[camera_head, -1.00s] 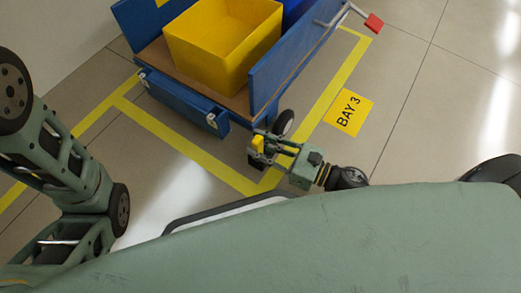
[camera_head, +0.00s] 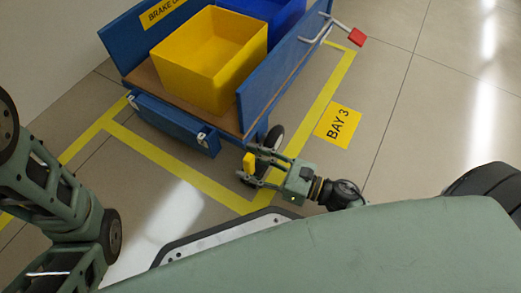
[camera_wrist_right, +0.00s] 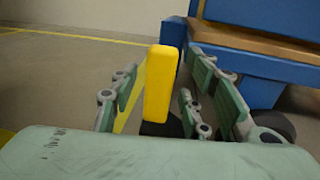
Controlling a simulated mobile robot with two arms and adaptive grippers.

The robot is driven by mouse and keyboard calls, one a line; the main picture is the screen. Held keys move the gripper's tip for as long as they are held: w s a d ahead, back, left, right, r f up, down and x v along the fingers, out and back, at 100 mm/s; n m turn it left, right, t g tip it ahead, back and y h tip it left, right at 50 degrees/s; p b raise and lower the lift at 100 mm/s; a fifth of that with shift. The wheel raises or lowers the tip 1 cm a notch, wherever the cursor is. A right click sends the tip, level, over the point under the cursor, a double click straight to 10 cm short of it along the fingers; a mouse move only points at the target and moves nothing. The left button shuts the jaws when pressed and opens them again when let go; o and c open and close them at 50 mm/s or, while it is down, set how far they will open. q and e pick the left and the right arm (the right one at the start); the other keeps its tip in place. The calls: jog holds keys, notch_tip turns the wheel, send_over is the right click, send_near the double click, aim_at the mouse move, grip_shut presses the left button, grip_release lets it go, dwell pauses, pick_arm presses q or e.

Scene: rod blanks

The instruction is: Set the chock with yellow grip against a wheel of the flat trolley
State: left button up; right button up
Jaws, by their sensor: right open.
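The chock's upright yellow grip (camera_head: 249,163) shows just short of the trolley wheel (camera_head: 275,138) in the head view. My right gripper (camera_head: 244,162) is open, with its fingers on either side of the grip. The right wrist view shows the yellow grip (camera_wrist_right: 159,85) upright between the spread fingers, apart from them, over a dark chock base that is mostly hidden. The flat trolley (camera_head: 175,122) is blue with a wooden deck; its blue frame (camera_wrist_right: 255,65) is at the right in the wrist view. Whether chock and wheel touch cannot be seen. My left gripper is out of view.
A yellow bin (camera_head: 205,65) and a blue bin (camera_head: 270,20) stand on the trolley. Its handle has a red end (camera_head: 357,37). Yellow floor lines and a BAY 3 mark (camera_head: 339,125) surround it. The floor to the right is clear.

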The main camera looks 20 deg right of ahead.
jog(key=shift+s+r, duration=0.1)
jog(key=shift+r, duration=0.1)
jog(key=p+v, duration=0.5)
jog(key=v, duration=0.7)
jog(key=shift+p, duration=0.35)
